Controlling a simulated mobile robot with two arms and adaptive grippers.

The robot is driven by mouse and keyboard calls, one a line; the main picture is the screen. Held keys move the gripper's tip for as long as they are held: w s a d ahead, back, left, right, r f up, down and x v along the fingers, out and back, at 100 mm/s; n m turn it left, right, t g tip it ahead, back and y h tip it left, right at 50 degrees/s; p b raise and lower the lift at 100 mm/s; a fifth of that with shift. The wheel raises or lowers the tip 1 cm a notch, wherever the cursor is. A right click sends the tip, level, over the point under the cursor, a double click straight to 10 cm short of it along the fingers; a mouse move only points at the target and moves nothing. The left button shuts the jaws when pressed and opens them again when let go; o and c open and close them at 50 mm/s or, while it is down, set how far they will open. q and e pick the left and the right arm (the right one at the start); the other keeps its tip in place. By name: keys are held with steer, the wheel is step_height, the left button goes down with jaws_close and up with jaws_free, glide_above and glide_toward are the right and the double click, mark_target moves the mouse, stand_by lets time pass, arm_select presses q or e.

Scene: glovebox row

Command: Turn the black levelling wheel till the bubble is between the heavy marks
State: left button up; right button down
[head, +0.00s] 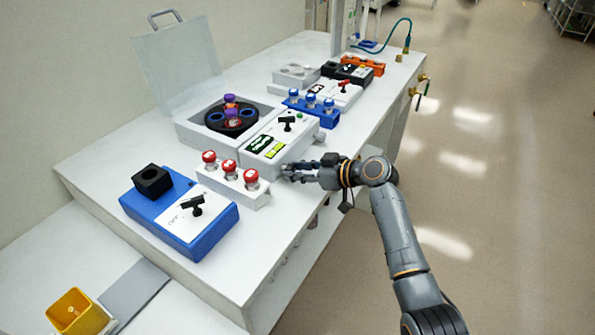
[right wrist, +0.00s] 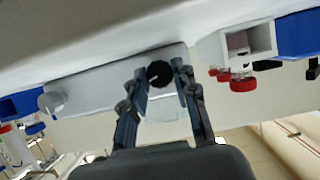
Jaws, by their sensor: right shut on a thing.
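The black levelling wheel (right wrist: 159,73) shows in the right wrist view on the front face of a light grey control box. My right gripper (head: 287,172) has one finger on each side of the wheel and is shut on it. In the head view the gripper hides the wheel. The grey control box (head: 254,162) has a dark green display and a yellow-green window (head: 275,150) on top. The bubble and its marks are too small to make out. My left gripper is in neither view.
Red-capped vials in a white rack (head: 262,192) stand just left of the gripper. A blue box (head: 192,246) with a black block lies nearer. A centrifuge with a raised clear lid (head: 180,58) is behind. A grey knob (right wrist: 50,102) sits on the same face. Open floor lies right.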

steer(key=m+b, duration=0.1)
steer(key=m+g+y, duration=0.1)
steer(key=shift+w+d+f+m+b, duration=0.15)
steer(key=shift+m+b, duration=0.15)
steer(key=shift+b, duration=0.1)
steer(key=shift+m+g+y+b, duration=0.5)
steer(key=shift+m+y, duration=0.1)
steer(key=shift+m, duration=0.2)
steer(key=c, duration=1)
jaws_free()
steer(key=shift+d, duration=0.2)
steer(key=v, duration=1.1)
steer(key=shift+d+r, duration=0.3)
